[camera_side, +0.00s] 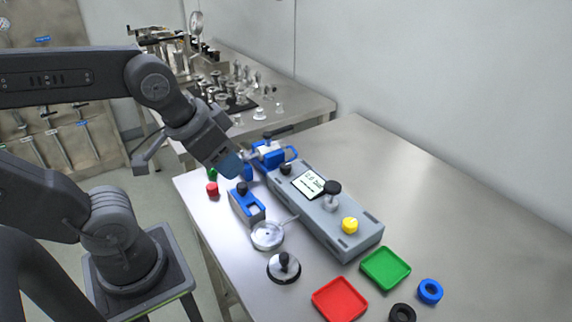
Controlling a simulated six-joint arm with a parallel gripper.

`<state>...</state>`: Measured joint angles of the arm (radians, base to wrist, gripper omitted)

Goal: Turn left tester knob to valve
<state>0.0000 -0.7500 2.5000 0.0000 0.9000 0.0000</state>
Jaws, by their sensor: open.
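The tester (318,212) is a long grey box on the steel table, with a small lit display (308,184). A small black knob (286,169) sits near its far left end. A larger black knob (332,187) stands on a metal stem right of the display, and a yellow knob (350,225) is near the front right end. No knob label is readable. My gripper (248,157) is open at the tester's far left end, close to a blue fitting (270,153) with a black handle. The gripper body partly hides that area; contact cannot be told.
In front of the tester are a blue block with a black knob (246,206), a round gauge (267,235) and a black-knobbed disc (284,267). A red tray (340,299), green tray (385,268) and blue ring (429,291) lie right. The table's right is clear.

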